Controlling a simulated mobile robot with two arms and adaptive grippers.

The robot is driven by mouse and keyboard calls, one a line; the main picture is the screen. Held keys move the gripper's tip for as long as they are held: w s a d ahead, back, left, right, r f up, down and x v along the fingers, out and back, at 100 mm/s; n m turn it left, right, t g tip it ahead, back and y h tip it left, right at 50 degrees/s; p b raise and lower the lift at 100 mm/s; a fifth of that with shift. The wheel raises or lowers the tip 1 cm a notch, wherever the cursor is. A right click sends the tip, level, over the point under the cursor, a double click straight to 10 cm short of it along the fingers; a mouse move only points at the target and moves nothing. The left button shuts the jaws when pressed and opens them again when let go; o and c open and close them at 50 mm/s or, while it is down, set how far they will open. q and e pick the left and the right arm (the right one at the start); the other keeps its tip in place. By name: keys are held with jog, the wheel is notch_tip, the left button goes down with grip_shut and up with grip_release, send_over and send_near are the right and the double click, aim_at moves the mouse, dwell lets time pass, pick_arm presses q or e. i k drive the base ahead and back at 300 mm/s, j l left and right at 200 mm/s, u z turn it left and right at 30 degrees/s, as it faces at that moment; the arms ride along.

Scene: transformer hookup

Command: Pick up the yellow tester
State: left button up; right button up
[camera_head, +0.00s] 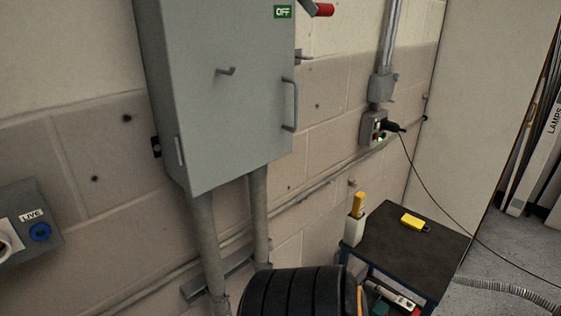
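A small yellow block-like item (414,222) lies flat on the dark top of a small cart (385,243) at the lower right, with a dark bit at its right end. A second, slim yellow item (358,205) stands upright in a white holder (354,231) at the cart's left edge; its lower part is hidden in the holder. I cannot tell from their looks which of the two is the tester. Neither of my grippers shows in the head view.
A grey cabinet (228,115) marked OFF hangs on the block wall. A black cable runs from a plug (393,126) at a wall socket down past the cart's right side. A ribbed hose (508,291) lies on the floor. Items sit on the cart's lower shelf.

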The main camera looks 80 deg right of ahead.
aim_at(359, 199)
jog(key=z, duration=3.1)
